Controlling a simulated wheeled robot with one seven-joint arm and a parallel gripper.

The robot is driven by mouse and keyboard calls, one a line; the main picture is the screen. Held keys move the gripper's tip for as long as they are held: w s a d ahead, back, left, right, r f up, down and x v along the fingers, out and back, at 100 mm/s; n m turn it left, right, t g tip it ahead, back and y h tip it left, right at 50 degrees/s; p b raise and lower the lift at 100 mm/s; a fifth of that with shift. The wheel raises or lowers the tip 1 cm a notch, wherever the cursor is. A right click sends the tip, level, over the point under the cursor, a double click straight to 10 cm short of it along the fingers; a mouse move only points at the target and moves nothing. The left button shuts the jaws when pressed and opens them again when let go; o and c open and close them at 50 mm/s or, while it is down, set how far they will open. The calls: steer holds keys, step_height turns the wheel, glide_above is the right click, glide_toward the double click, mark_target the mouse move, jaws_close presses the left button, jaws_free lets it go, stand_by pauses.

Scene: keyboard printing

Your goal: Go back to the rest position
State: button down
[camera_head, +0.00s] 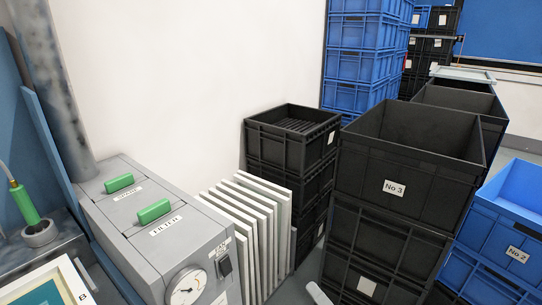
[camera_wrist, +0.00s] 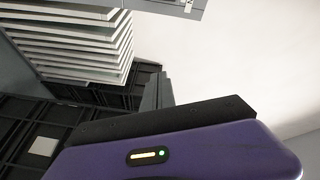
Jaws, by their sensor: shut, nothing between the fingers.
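My gripper (camera_wrist: 158,80) shows in the wrist view. Its purple body with a small lit indicator fills the lower part, with a black bar along its edge. The dark grey fingers rise from the bar and are together, with nothing held between them. They point past a stack of white panels (camera_wrist: 75,50), apart from it as far as I can tell. In the head view my gripper cannot be made out; a small pale piece at the bottom edge is too cropped to name.
In the head view a grey machine (camera_head: 165,220) with two green handles stands left, beside upright white panels (camera_head: 245,215). Black crates (camera_head: 290,145), a crate marked No 3 (camera_head: 410,195), a blue crate marked No 2 (camera_head: 500,235) and stacked blue crates (camera_head: 360,70) fill the right.

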steer(key=s+d+f+n+t+h, duration=0.1)
steer(key=s+d+f+n+h, duration=0.2)
steer(key=s+d+h, duration=0.65)
steer(key=s+r+n+g, duration=0.1)
steer(key=s+r+n, duration=0.2)
steer(key=s, duration=2.4)
steer(key=shift+d+n+g+y, duration=0.3)
steer(key=shift+n+g+y, duration=0.15)
steer(key=shift+n, duration=0.55)
steer(key=shift+s, duration=0.1)
